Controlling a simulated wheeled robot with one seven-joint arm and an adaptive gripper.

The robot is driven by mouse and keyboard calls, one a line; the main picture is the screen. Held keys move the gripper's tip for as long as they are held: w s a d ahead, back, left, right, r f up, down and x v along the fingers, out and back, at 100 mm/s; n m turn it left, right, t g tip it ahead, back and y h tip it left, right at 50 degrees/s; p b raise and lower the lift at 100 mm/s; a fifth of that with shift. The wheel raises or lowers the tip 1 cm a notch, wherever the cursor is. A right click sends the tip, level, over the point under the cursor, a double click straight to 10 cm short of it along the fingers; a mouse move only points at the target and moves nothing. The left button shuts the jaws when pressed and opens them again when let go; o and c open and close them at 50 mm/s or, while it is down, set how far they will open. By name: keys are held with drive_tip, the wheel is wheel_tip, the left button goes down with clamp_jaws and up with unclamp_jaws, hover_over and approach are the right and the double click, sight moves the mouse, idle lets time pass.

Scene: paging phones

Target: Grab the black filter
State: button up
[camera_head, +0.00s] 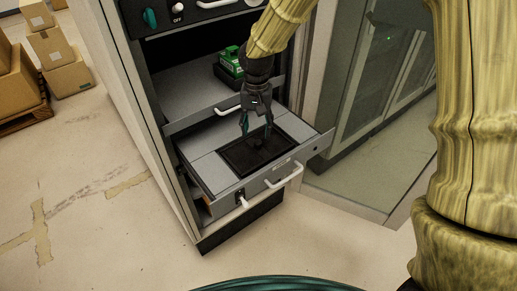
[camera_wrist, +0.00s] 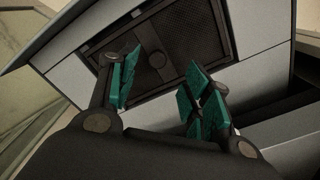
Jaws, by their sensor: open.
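The black filter (camera_head: 246,160) is a flat dark rectangle set in the pulled-out grey drawer (camera_head: 208,170) of the cabinet. My gripper (camera_head: 256,132) points down over the filter. Nothing is between the fingers. I cannot tell whether the fingertips touch the filter.
White handles (camera_head: 285,177) stick out at the drawer's front. A shelf above holds a green device (camera_head: 231,62). An open glass door (camera_head: 372,110) stands at the right. Cardboard boxes (camera_head: 52,50) lie at the far left, and the floor (camera_head: 95,190) left of the cabinet is clear.

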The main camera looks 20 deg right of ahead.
sight(258, 142)
drive_tip(key=shift+w+d+f+p, duration=0.1)
drive_tip(key=shift+d+f+p, duration=0.1)
drive_tip(key=shift+f, duration=1.7)
drive_tip(key=shift+w+d+f+p, duration=0.1)
drive_tip(key=shift+f+p, duration=0.05)
drive_tip(key=shift+f, duration=1.7)
clamp_jaws()
